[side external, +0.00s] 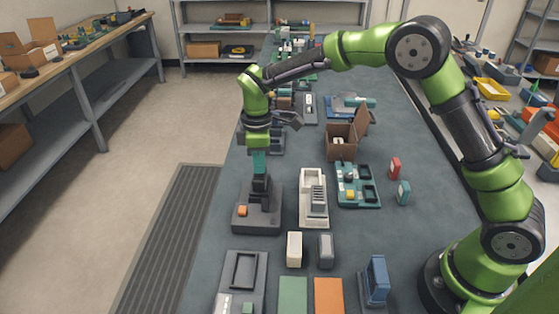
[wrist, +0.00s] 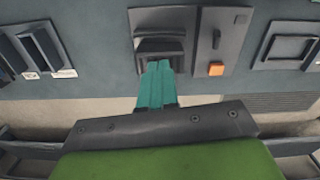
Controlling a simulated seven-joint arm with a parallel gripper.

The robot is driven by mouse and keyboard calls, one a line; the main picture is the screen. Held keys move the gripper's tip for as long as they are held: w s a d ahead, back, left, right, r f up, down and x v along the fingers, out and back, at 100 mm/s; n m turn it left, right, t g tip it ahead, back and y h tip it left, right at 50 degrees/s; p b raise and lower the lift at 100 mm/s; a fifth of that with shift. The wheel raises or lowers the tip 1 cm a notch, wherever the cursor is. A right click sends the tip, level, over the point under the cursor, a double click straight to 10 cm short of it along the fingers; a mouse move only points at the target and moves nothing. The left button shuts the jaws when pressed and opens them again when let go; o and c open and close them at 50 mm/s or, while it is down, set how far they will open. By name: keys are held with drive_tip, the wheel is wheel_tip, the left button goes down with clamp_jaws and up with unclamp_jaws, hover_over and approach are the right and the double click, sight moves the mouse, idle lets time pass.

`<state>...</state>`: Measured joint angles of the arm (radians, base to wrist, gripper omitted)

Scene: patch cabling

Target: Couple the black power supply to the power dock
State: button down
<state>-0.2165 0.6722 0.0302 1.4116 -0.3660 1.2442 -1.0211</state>
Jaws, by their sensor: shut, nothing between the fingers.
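The power dock (side external: 270,222) is a dark grey base with an orange button (side external: 243,211), on the bench's left side. A black block, seemingly the black power supply (side external: 261,189), stands upright at the dock. In the wrist view the dock (wrist: 228,30) shows its orange button (wrist: 216,68), and the dark block (wrist: 160,45) is in front of the fingertips. My gripper (side external: 260,174) points down with teal fingers directly above the block. The fingers (wrist: 158,66) are together and empty, at or very near its top. Whether they touch it, and how deep it sits, I cannot tell.
A white tray-like unit (side external: 308,182) stands right of the dock. A white block (side external: 294,249) and a grey block (side external: 325,250) stand in front. A recessed grey plate (side external: 230,275) lies nearer the camera. An open cardboard box (side external: 340,149) stands behind. Floor lies left of the bench.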

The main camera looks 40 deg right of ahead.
sight(267, 186)
drive_tip(key=shift+f, duration=0.3)
idle(0.5)
drive_tip(key=shift+r, duration=0.1)
wheel_tip(267, 186, up, 19)
drive_tip(key=s+d+f+m+t+y, duration=0.1)
drive_tip(key=s+d+m+t, duration=0.2)
drive_tip(key=s+m, duration=0.4)
drive_tip(key=s+d+f+m+t+y, duration=0.1)
drive_tip(key=s+d+m+t, duration=0.3)
drive_tip(key=s, duration=1.4)
drive_tip(key=d+m, duration=0.1)
drive_tip(key=m, duration=0.2)
drive_tip(key=shift+d+f+m, duration=0.2)
drive_tip(key=shift+f+m, duration=0.05)
drive_tip(key=shift+m, duration=0.05)
